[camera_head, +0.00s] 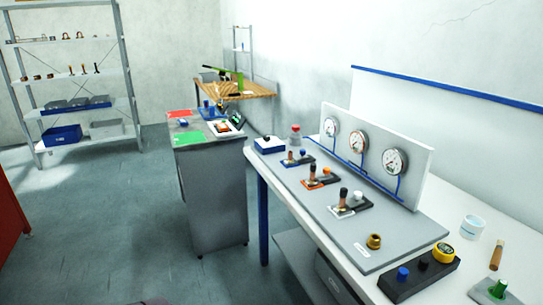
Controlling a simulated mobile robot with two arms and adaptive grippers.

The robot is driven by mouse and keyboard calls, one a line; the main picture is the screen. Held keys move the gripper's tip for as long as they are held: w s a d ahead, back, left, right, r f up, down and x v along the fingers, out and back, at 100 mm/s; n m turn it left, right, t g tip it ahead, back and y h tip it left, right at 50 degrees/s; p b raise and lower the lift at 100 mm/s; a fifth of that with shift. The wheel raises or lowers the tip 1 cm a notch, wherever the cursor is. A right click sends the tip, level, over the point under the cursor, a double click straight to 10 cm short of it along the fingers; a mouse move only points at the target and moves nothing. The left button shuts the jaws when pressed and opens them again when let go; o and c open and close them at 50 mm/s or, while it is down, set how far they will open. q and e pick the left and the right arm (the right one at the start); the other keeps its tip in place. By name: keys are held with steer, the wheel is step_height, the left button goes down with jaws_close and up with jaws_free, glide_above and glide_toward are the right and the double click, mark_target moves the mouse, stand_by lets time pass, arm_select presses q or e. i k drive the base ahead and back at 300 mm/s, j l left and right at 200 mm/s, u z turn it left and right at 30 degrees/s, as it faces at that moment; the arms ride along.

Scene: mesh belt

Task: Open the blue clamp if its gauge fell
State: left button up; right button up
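The blue clamp (292,160) sits at the far end of a row of three toggle clamps on a grey plate (400,228). Its dark handle appears upright. An orange clamp (316,181) and a white clamp (345,207) stand nearer in the same row. Three round gauges are on an upright panel behind them: a far gauge (331,127), a middle gauge (357,141) and a near gauge (394,161). Blue lines run below the gauges. The needle readings are too small to tell, and which gauge belongs to the blue clamp is unclear. Neither gripper is in view.
A black box with a yellow-topped dial (443,254) and a brass ring (374,241) are near the front. A white cup (472,226) stands at right. A grey cabinet (216,195) stands left of the bench. The floor (110,225) at left is clear.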

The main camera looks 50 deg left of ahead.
mark_target(303, 157)
steer(key=u, duration=1.5)
